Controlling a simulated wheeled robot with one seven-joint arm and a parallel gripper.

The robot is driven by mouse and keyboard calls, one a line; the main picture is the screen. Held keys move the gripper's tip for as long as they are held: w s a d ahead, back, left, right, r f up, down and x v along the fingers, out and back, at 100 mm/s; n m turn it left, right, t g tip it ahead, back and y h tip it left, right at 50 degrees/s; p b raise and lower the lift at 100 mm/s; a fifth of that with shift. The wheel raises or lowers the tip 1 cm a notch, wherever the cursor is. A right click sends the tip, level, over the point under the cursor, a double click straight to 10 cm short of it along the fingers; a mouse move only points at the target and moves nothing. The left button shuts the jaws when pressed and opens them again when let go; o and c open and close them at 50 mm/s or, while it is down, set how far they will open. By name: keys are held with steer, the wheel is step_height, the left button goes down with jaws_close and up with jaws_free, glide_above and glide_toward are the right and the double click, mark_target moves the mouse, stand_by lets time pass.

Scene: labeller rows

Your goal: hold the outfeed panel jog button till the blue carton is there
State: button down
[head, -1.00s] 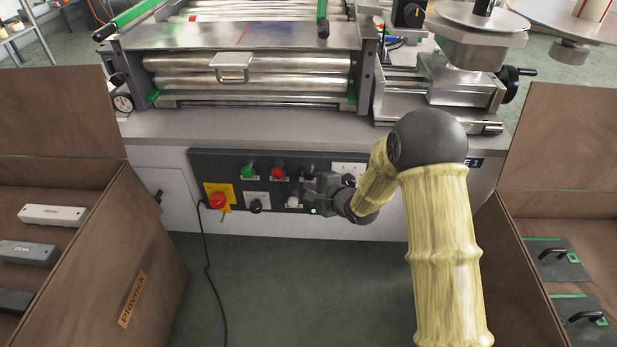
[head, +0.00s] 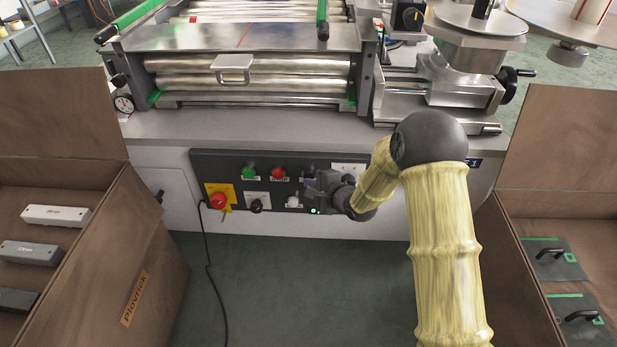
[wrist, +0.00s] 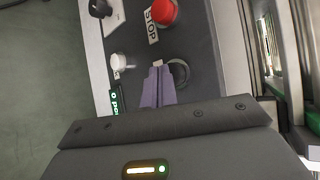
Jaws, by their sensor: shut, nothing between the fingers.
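The control panel (head: 275,205) is a dark strip on the front of the machine. It has a green button (head: 249,172), a red button (head: 278,173) marked STOP in the wrist view (wrist: 163,12), and a white knob (head: 292,201). My gripper (wrist: 158,68) is shut and empty, its lilac fingers pointing at the panel. The fingertips are beside a dark round ring (wrist: 181,72), partly hidden by them. I cannot tell whether they touch the panel, or which control is the jog button. I see no blue carton in either view.
A red knob on a yellow plate (head: 217,199) and a black selector (head: 256,206) are left on the panel. Brown boxes stand left (head: 150,260) and right (head: 510,265), with green floor between. Steel rollers (head: 250,82) lie above the panel.

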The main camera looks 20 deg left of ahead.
steer(key=shift+w, duration=0.45)
stand_by(1.6)
steer(key=shift+s+p, duration=0.1)
steer(key=shift+p, duration=0.2)
stand_by(3.9)
steer(key=shift+s+d, duration=0.15)
steer(key=shift+s, duration=0.7)
steer(key=shift+s+d+p, duration=0.15)
steer(key=shift+s+d, duration=0.05)
steer(key=shift+s, duration=0.6)
steer(key=shift+s+d+p, duration=0.15)
steer(key=shift+s+d, duration=0.05)
steer(key=shift+s, duration=0.6)
steer(key=shift+s+d+p, duration=0.15)
steer(key=shift+s+d, duration=0.05)
steer(key=shift+s, duration=0.6)
